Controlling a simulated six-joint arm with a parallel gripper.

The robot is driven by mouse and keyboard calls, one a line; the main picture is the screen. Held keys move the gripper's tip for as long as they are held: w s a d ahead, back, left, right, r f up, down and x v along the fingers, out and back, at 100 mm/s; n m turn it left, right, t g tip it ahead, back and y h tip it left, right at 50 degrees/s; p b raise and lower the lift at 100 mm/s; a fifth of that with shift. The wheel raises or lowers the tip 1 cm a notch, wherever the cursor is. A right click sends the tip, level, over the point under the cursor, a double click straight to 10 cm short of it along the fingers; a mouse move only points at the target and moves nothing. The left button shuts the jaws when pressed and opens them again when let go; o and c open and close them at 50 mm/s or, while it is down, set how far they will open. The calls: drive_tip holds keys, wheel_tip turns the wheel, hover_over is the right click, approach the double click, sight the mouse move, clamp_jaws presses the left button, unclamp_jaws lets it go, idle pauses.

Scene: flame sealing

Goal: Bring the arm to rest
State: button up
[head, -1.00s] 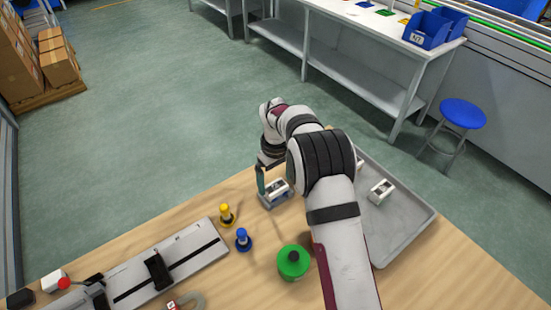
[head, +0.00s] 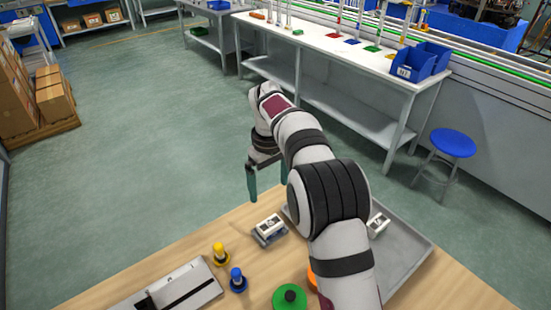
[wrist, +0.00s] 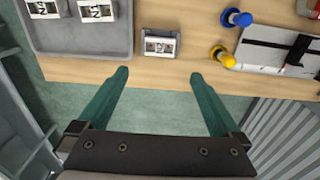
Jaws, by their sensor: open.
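My gripper (wrist: 158,75) is open and empty in the wrist view, its two green fingers spread wide. In the head view my gripper (head: 268,185) hangs above and beyond the table's far edge. A small white and grey block (head: 269,229) stands on the wooden table near that edge; it also shows in the wrist view (wrist: 160,45), beyond the fingertips and apart from them. My arm hides part of the tray and table in the head view.
A grey tray (head: 408,262) holds white blocks. A yellow-topped piece (head: 220,254), a blue-topped piece (head: 237,280), a green round container (head: 290,297) and a slotted metal fixture (head: 190,285) stand on the table. An orange object (head: 311,274) is partly hidden by my arm. Open floor lies beyond.

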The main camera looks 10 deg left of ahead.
drive_tip(key=shift+d, duration=0.1)
drive_tip(key=s+d+r+m+y, duration=0.1)
drive_tip(key=s+d+r+m, duration=0.4)
drive_tip(key=s, duration=0.4)
drive_tip(key=s+d+r+m, duration=0.35)
drive_tip(key=s+d, duration=0.25)
drive_tip(key=s, duration=0.2)
drive_tip(key=s+d+f+m, duration=0.2)
drive_tip(key=s+m, duration=0.1)
drive_tip(key=s, duration=0.6)
drive_tip(key=s+d+f+m, duration=0.1)
drive_tip(key=s+f+m, duration=0.1)
drive_tip(key=s, duration=0.7)
drive_tip(key=shift+s+d+f+m+y, duration=0.15)
drive_tip(key=shift+d+f+m+y, duration=0.1)
drive_tip(key=shift+d+m+y, duration=0.25)
